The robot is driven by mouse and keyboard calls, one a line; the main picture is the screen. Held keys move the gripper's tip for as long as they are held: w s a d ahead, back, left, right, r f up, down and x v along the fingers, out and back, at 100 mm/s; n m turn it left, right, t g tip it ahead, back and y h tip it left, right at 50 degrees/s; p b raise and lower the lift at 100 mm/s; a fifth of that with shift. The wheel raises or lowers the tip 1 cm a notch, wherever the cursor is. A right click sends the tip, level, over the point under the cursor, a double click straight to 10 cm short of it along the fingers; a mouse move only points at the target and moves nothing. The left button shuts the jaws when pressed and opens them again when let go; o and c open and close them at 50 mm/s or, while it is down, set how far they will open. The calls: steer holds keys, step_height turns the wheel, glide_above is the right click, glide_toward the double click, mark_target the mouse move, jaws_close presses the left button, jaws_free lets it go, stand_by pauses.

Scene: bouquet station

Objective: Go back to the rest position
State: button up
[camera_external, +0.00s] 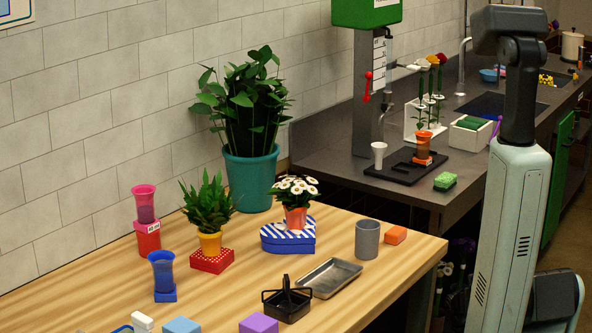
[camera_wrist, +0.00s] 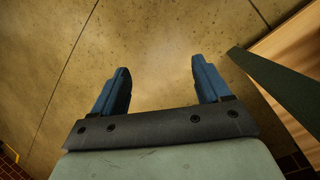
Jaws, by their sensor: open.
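My gripper (camera_wrist: 160,85) shows in the wrist view with its two blue fingers wide apart and nothing between them. It points down over the bare tiled floor (camera_wrist: 150,40). In the external view my arm stands at the right, beside the wooden table, and the gripper itself is out of sight there.
The wooden table (camera_external: 400,262) holds potted plants, a blue vase (camera_external: 162,272), a grey cup (camera_external: 367,240), a metal tray (camera_external: 331,277) and a black caddy (camera_external: 287,304). A dark counter (camera_external: 330,165) with a green-topped machine (camera_external: 367,12) stands behind. A table edge (camera_wrist: 292,50) shows at the wrist view's right.

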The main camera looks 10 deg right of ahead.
steer(key=s+a+f+g+y, duration=0.1)
steer(key=s+a+f, duration=0.1)
steer(key=s, duration=0.6)
steer(key=s+a+f+m+g+y, duration=0.1)
steer(key=s+a, duration=0.2)
steer(key=s, duration=0.5)
steer(key=s+a+f+g, duration=0.1)
steer(key=s+a+f, duration=0.1)
steer(key=s, duration=0.6)
steer(key=shift+a+f+m+y, duration=0.25)
steer(key=shift+f+m+y, duration=0.05)
steer(key=shift+f+y, duration=0.1)
steer(key=shift+s, duration=0.1)
